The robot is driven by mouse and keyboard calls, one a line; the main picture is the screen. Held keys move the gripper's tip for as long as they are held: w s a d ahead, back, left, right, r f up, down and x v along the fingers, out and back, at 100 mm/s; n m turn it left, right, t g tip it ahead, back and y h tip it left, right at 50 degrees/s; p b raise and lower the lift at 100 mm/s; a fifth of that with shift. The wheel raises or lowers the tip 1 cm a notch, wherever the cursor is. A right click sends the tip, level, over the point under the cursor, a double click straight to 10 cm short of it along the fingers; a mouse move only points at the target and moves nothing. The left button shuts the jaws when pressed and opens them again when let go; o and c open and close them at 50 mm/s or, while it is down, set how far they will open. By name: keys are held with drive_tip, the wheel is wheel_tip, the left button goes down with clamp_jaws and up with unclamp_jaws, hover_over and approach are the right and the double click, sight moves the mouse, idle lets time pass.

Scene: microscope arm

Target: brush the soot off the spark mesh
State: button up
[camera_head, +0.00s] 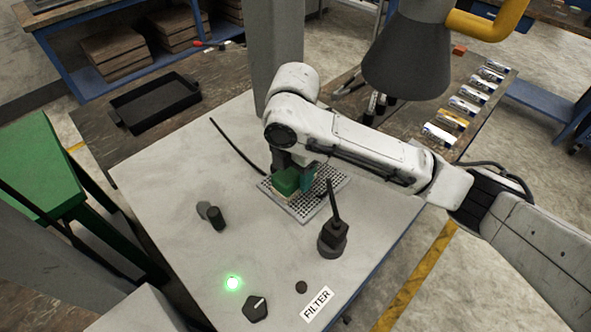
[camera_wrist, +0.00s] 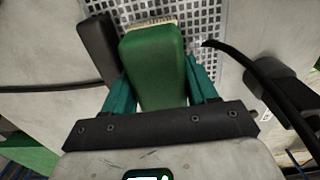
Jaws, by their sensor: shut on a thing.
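The spark mesh (camera_head: 318,207) is a light grey perforated plate lying on the pale bench top. It also shows in the wrist view (camera_wrist: 208,18) past the gripper. My gripper (camera_head: 297,178) is over the mesh, its teal fingers shut on a green brush (camera_head: 284,182). In the wrist view my gripper (camera_wrist: 160,85) has one finger on each side of the green brush (camera_wrist: 153,70). Pale bristles show at the brush's far edge, at or close to the mesh. I cannot tell whether they touch it. No clear soot shows on the visible part of the mesh.
A dark upright lever (camera_head: 333,238) stands just in front of the mesh. A dark cylinder (camera_head: 215,217), a green light (camera_head: 233,283), a knob (camera_head: 255,308) and a FILTER label (camera_head: 317,304) are nearer. A black tray (camera_head: 155,104) lies at the back left. A grey hood (camera_head: 408,55) hangs above.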

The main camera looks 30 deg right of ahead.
drive_tip(key=shift+r+p, duration=2.15)
drive_tip(key=shift+r, duration=0.4)
